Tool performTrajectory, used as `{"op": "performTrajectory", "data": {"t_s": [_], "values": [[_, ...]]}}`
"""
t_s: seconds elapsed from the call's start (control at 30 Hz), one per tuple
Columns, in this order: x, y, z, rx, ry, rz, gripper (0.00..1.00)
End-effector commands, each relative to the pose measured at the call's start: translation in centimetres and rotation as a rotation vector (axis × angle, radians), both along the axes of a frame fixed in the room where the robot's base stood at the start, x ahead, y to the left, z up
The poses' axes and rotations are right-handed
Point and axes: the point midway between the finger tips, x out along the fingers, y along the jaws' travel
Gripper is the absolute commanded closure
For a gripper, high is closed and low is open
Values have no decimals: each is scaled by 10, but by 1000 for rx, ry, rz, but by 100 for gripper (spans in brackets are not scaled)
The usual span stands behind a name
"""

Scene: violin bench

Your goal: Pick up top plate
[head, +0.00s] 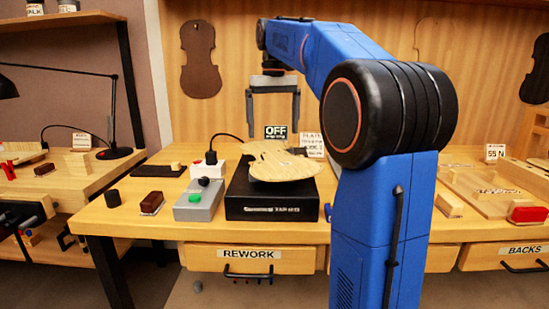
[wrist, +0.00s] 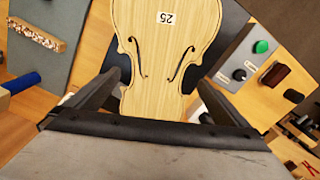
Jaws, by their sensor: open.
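The top plate (head: 285,166) is a pale wooden violin plate. It lies flat on a black box marked "TAP" (head: 272,207) on the bench. In the wrist view the top plate (wrist: 160,60) shows two dark f-holes and a small label "25"; its far end is cut off by the frame. My gripper (head: 273,122) is open and empty, pointing down above and slightly behind the plate in the head view. In the wrist view my gripper's fingers (wrist: 158,95) stand apart, with the plate's narrower part between them in the picture, apparently not touching.
A grey control box with a green button (head: 199,199) stands left of the black box. An "OFF" sign (head: 276,132) stands behind the plate. Dark blocks (head: 152,203) lie farther left. A wooden tray (head: 480,190) and a red block (head: 528,214) are at right.

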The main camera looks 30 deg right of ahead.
Motion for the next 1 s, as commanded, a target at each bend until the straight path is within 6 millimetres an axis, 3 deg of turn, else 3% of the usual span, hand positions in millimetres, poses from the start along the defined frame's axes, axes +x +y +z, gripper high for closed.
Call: {"op": "performTrajectory", "data": {"t_s": [0.33,0.67,0.97,1.0], "values": [[2,-1,-25,0,2,0,0],[7,-4,-65,0,1,0,0],[8,-4,-70,0,-1,0,0],[8,-4,-70,0,0,0,5]]}}
